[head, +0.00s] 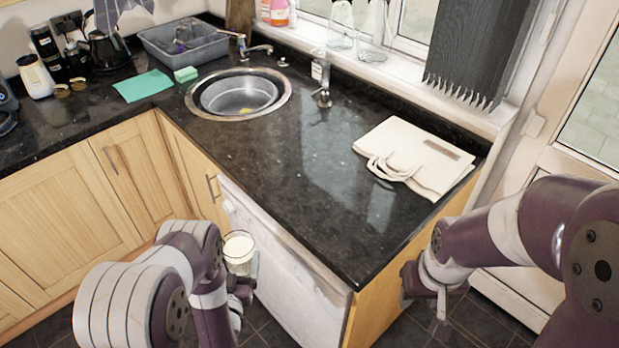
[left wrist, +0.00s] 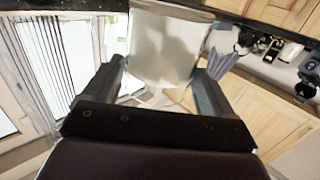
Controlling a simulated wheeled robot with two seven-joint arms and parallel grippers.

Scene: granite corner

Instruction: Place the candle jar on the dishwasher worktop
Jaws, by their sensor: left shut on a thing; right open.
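The candle jar (head: 239,250) is a clear glass with pale cream wax. My left gripper (head: 243,278) is shut on it, low in front of the white dishwasher (head: 283,268) and below the worktop edge. In the left wrist view the jar (left wrist: 166,48) sits between the two fingers (left wrist: 157,78). The dishwasher worktop (head: 300,190) is dark speckled granite, with a wide bare stretch between sink and front corner. My right gripper (head: 436,296) is open and empty, beside the wooden end panel on the right.
A folded cream tote bag (head: 415,158) lies on the worktop's right part. A teal cloth (head: 143,86), green sponge (head: 186,74) and grey basin (head: 183,42) are at the left.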

